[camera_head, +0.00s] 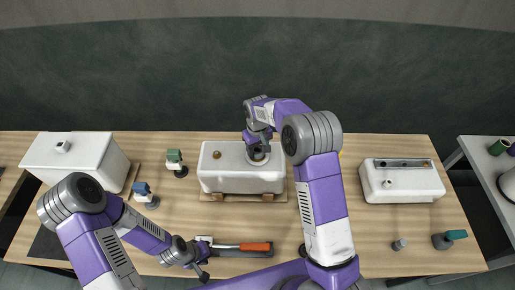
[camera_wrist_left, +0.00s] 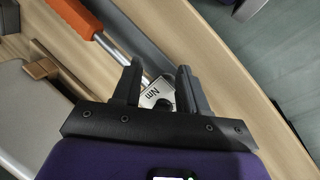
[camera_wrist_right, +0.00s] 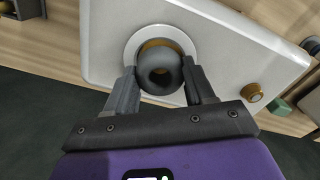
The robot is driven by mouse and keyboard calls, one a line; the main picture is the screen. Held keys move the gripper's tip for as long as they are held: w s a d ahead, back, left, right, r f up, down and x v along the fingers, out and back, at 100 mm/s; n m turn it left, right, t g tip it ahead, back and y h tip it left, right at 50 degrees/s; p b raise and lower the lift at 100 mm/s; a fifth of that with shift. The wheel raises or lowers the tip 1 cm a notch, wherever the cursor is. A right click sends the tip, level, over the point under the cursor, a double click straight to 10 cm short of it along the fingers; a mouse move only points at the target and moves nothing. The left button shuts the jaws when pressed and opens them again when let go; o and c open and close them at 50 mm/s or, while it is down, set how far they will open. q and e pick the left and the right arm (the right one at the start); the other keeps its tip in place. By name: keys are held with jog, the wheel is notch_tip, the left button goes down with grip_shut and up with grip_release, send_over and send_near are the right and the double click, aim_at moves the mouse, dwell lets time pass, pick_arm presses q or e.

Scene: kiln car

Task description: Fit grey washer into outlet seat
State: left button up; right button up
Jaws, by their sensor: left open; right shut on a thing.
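A white tank (camera_head: 225,181) stands on wooden blocks in the middle of the bench. My right gripper (camera_head: 258,153) is over its top, right of centre. In the right wrist view my right gripper (camera_wrist_right: 162,85) is shut on the grey washer (camera_wrist_right: 161,85), a thick dark ring. The washer is in front of the outlet seat, a pale round collar (camera_wrist_right: 134,45) with a brassy inner ring (camera_wrist_right: 158,45). I cannot tell whether washer and seat touch. My left gripper (camera_head: 205,270) is open at the wrench's head end; the "Nm" head (camera_wrist_left: 156,92) shows between its fingers (camera_wrist_left: 158,75).
The wrench has an orange handle (camera_head: 256,246) and lies at the bench's front. A brass fitting (camera_head: 217,154) sits on the tank's left. Other white tanks stand left (camera_head: 85,155) and right (camera_head: 405,190). Green (camera_head: 175,158) and blue (camera_head: 142,189) fittings stand left of the middle tank.

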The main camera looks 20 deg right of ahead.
pick_arm(q)
jog(key=shift+f+b, duration=0.45)
jog(key=shift+f, duration=0.05)
pick_arm(e)
jog(key=shift+f, duration=0.65)
jog(key=o, duration=1.4)
pick_arm(q)
jog(key=shift+r, duration=0.1)
pick_arm(e)
jog(key=shift+r, duration=0.1)
pick_arm(q)
jog(key=shift+r+p, duration=2.5)
jog(key=shift+p, duration=0.1)
pick_arm(e)
jog(key=shift+r, duration=3.95)
